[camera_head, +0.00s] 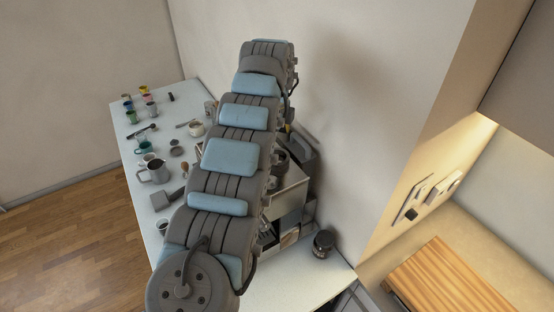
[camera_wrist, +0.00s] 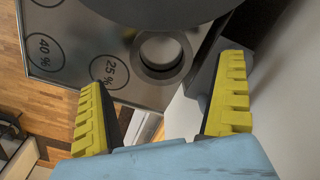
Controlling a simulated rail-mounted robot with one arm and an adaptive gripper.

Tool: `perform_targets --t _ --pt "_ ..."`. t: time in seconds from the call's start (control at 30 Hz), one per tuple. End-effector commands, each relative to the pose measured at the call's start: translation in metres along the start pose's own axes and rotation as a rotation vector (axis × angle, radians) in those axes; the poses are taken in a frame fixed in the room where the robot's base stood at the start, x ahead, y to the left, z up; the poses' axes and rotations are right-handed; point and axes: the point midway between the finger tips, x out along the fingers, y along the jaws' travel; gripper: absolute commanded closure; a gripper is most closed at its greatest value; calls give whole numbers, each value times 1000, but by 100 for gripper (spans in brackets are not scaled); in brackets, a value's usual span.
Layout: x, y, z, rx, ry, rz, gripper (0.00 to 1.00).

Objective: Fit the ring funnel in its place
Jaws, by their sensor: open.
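My gripper (camera_wrist: 166,70) is open, with its two yellow ribbed fingers wide apart and nothing between them. In the wrist view a grey ring (camera_wrist: 184,62) around a round opening shows beyond the fingertips, at the edge of a grey metal panel. I cannot tell whether this ring is the ring funnel or its place. A large dark round part (camera_wrist: 160,8) covers the top of that view and overlaps the ring. In the head view my arm hides my gripper and much of the steel machine (camera_head: 291,180).
The metal panel (camera_wrist: 75,55) bears circles marked 40% and 25%. The white counter (camera_head: 128,115) holds several cups, a metal pitcher (camera_head: 155,172) and small tools. A dark jar (camera_head: 323,243) stands near the wall. A wooden board (camera_head: 445,280) lies at the right.

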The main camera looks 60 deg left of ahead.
Motion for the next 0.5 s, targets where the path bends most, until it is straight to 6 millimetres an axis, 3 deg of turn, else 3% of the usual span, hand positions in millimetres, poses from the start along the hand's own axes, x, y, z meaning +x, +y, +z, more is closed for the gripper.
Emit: perform_targets --t 0.5 --pt "24 0 4 -1 2 1 0"
